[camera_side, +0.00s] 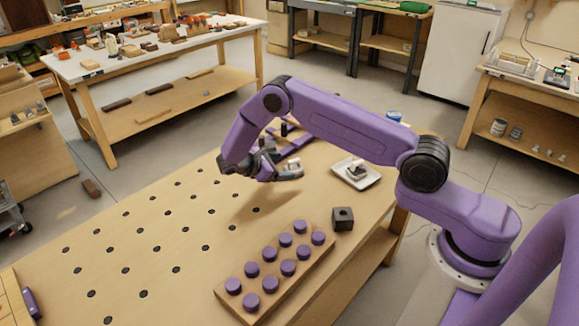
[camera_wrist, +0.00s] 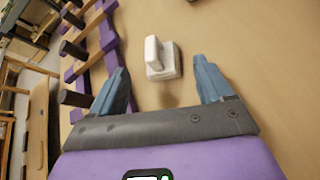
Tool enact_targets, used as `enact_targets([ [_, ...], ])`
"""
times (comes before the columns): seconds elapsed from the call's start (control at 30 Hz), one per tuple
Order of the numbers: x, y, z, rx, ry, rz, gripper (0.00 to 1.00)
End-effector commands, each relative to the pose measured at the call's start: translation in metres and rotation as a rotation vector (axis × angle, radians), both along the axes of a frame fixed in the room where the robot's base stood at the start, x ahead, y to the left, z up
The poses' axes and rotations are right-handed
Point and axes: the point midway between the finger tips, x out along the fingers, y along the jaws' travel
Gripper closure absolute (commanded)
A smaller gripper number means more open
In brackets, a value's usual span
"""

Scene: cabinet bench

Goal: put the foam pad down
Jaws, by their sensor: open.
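My gripper (camera_side: 284,174) is over the bench near its far edge, its jaws apart. In the wrist view my gripper (camera_wrist: 161,78) shows two blue-grey fingers with a clear gap and nothing gripped. A small white piece (camera_wrist: 160,58) with a flat base and a raised upright part rests on the wooden surface, ahead of the gap and apart from both fingers. I cannot tell whether this is the foam pad. No other thing is clearly a foam pad.
A purple rack with dark pegs (camera_wrist: 96,52) stands left of my gripper in the wrist view. On the bench (camera_side: 130,262) are a white tray (camera_side: 373,179) holding a small item, a dark block with a hole (camera_side: 343,219), and a board of purple knobs (camera_side: 322,256).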

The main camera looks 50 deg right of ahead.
Motion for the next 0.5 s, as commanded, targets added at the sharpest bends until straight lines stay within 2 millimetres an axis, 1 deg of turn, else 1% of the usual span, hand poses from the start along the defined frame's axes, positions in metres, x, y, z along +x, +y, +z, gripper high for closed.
enact_targets([
  [0.03,0.002,0.010,0.005,0.001,-0.002,0.002,0.21],
  [0.1,0.003,0.022,0.012,0.001,-0.003,0.003,0.21],
  [0.23,0.005,0.040,0.022,0.001,-0.001,0.001,0.21],
  [0.4,0.007,0.053,0.029,0.000,0.000,0.000,0.21],
  [0.5,0.007,0.056,0.031,0.000,0.002,-0.001,0.21],
])
